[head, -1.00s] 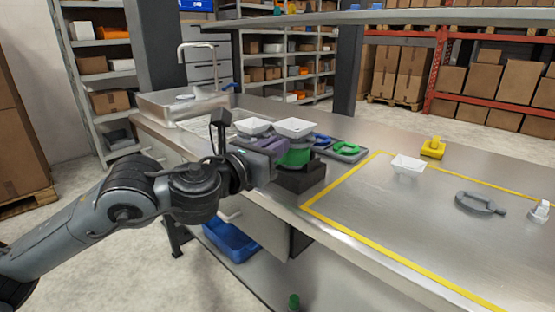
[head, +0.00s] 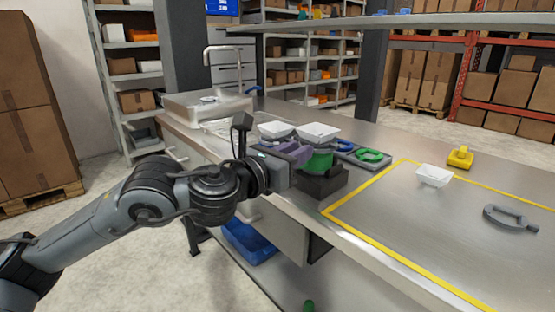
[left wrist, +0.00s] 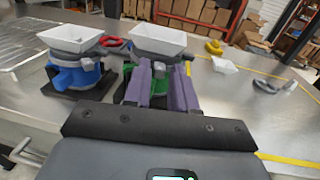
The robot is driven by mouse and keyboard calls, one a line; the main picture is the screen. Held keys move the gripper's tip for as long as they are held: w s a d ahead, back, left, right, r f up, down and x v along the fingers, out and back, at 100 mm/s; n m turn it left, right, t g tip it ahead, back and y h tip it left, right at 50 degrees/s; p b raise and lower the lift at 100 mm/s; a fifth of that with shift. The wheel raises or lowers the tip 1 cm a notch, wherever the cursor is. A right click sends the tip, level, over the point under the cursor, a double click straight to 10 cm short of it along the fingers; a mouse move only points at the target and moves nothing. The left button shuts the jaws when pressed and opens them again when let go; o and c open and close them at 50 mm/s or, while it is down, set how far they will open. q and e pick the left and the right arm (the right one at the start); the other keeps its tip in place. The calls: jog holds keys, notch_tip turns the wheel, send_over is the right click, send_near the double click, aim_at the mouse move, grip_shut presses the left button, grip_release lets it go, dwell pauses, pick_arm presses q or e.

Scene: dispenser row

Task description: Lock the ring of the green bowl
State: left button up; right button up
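The green bowl (head: 319,161) sits in a dark stand (head: 325,182) near the bench's front edge, under a white hopper (head: 318,132). In the left wrist view, the green bowl (left wrist: 127,76) is largely hidden behind my fingers. Its grey ring (left wrist: 157,57) shows just under the hopper (left wrist: 158,39). My left gripper (head: 298,152) reaches in from the left, its purple fingers close against the bowl's near side. In the left wrist view, the fingers (left wrist: 161,80) stand apart with a narrow gap. Whether they touch the ring is hidden. My right gripper is out of view.
A blue bowl unit (left wrist: 78,75) with a white hopper stands close on the left. Behind are a blue ring (head: 343,145) and a green ring (head: 373,155). The yellow-taped area holds a white tray (head: 433,176) and a grey clamp-like part (head: 510,218); much of it is clear.

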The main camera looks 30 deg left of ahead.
pick_arm(q)
jog(key=s+a+p, duration=0.1)
jog(key=s+p, duration=0.2)
jog(key=s, duration=0.7)
jog(key=shift+a+p, duration=0.35)
jog(key=shift+a, duration=0.05)
jog(key=shift+w, duration=0.1)
